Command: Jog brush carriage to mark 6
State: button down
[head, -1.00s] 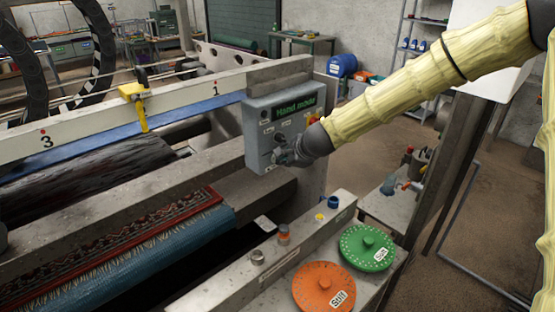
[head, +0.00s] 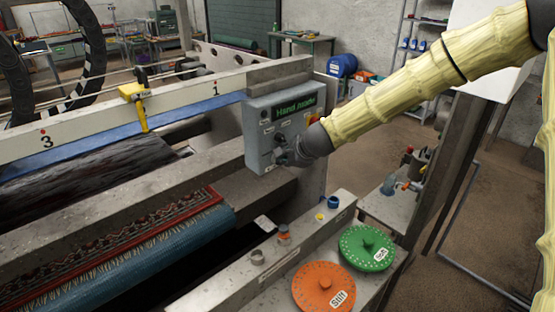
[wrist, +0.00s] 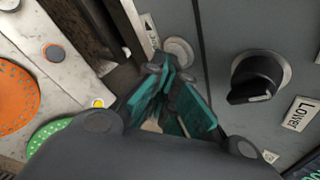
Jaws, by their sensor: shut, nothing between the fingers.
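The control box (head: 272,128) hangs at the end of the frame, its green display (head: 295,107) reading "Hand mode". My gripper (head: 284,157) is at the lower part of its face. In the wrist view my gripper (wrist: 172,75) is shut and empty, its teal fingertips at a pale round button (wrist: 179,50); I cannot tell whether they touch it. A black knob (wrist: 257,76) sits beside it, near a "Lower" label (wrist: 297,113). A yellow pointer (head: 134,96) hangs over the white scale rail (head: 85,129), between marks 3 and 1. Mark 6 is not in view.
An orange "Stiff" disc (head: 323,287) and a green disc (head: 367,247) lie on the front ledge. A patterned rug (head: 140,242) lies on the machine bed. Floor shows at right.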

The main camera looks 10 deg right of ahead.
jog(key=shift+s+d, duration=0.1)
dwell(0.5)
jog(key=shift+s+d, duration=0.35)
jog(key=shift+s, duration=0.2)
jog(key=s+d, duration=0.2)
jog(key=s, duration=0.2)
jog(key=shift+s+d+b, duration=0.1)
jog(key=shift+d+b, duration=0.25)
jog(key=shift+d, duration=0.05)
dwell(1.0)
